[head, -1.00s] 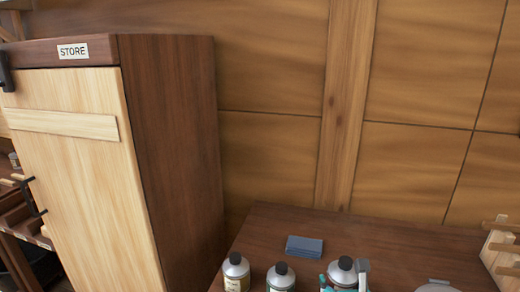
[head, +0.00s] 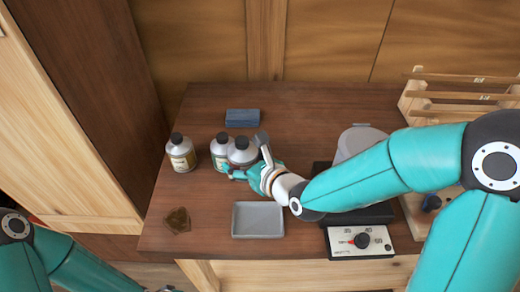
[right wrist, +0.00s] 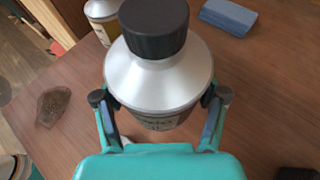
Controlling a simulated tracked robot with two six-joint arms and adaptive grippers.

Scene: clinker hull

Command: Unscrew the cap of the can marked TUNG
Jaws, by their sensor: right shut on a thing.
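Three grey metal cans with black caps stand at the table's left: the left can (head: 181,155), the middle can (head: 220,152) and the right can (head: 242,152). My right gripper (head: 237,172) is shut on the body of the right can, below its shoulder. In the right wrist view the held can (right wrist: 158,75) is upright between the two fingers, its black cap (right wrist: 154,28) on top. Its label is mostly hidden and I cannot read it. A can with a yellowish label (right wrist: 102,16) stands behind it. My left gripper is out of view.
A blue block (head: 242,118) lies behind the cans. A grey tray (head: 258,220) and a brown stain-like patch (head: 177,220) are in front. A device with a dial (head: 360,241) and a wooden rack (head: 455,98) are at the right. A tall cabinet (head: 85,110) bounds the left.

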